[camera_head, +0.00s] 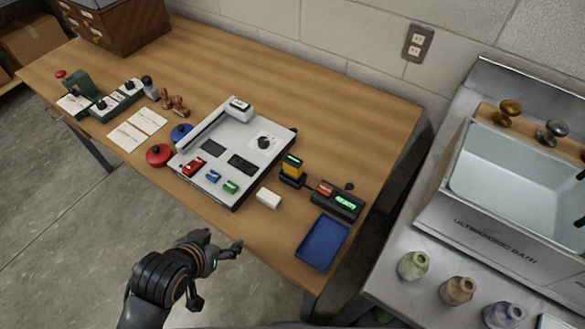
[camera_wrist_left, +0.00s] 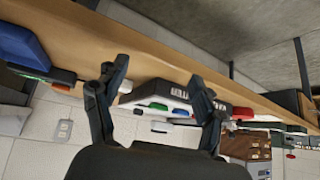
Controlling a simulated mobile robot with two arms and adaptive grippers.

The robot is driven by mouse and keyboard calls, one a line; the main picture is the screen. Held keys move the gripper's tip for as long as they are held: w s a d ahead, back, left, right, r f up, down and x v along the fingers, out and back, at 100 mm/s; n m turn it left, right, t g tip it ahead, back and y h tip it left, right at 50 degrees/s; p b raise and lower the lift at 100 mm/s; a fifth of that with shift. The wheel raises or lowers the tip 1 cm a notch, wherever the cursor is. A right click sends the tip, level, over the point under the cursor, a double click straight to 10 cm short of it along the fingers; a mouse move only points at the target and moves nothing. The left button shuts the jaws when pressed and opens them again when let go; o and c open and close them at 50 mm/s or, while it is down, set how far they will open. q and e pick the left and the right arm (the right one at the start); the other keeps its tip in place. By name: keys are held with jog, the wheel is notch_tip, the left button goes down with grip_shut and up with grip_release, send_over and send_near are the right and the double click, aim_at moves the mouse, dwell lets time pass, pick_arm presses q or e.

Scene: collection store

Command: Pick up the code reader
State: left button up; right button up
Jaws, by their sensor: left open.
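The likely code reader is a small yellow and black device (camera_head: 292,166) with a green-lit top. It stands upright in a black holder (camera_head: 291,181) on the wooden table, right of the white copy-stand board. My left gripper (camera_head: 217,270) is open and empty, in front of the table's front edge, apart from the device and to its lower left. In the left wrist view, its two spread fingers (camera_wrist_left: 158,90) frame part of the board with nothing between them. I cannot make out the yellow device clearly there. My right gripper is not in view.
Right of the device lies a black box with a green display (camera_head: 336,201). A blue tray (camera_head: 322,243) and a white block (camera_head: 268,198) lie near the front edge. The white board (camera_head: 237,150) holds small coloured items. A sink unit (camera_head: 505,225) stands at right.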

aim_at(290, 167)
pick_arm(q)
jog(key=w+d+r+t, duration=0.1)
jog(key=w+d+r+m+h, duration=0.1)
jog(key=w+d, duration=0.1)
jog(key=w+d+r+t+h, duration=0.1)
jog(key=w, duration=0.1)
jog(key=shift+w+d+m+t, duration=0.1)
jog(key=shift+d+m+t, duration=0.2)
jog(key=shift+d, duration=0.05)
jog(key=w+d+h, duration=0.1)
jog(key=w+d, duration=0.2)
jog(key=w+d+r+m+t+h, duration=0.1)
jog(key=w+d, duration=0.2)
jog(key=w+d+t+h, duration=0.1)
jog(key=w+d+h, duration=0.1)
jog(key=w+d, duration=0.1)
jog(key=shift+r+m, duration=0.35)
jog(key=shift+m, duration=0.05)
jog(key=x, duration=0.4)
jog(key=shift+w+f+p, duration=0.2)
jog(key=shift+f+p, duration=0.05)
jog(key=shift+p, duration=0.15)
jog(key=shift+w+d+f, duration=0.2)
jog(key=shift+w+d, duration=0.05)
jog(key=shift+w, duration=0.2)
jog(key=c, duration=1.2)
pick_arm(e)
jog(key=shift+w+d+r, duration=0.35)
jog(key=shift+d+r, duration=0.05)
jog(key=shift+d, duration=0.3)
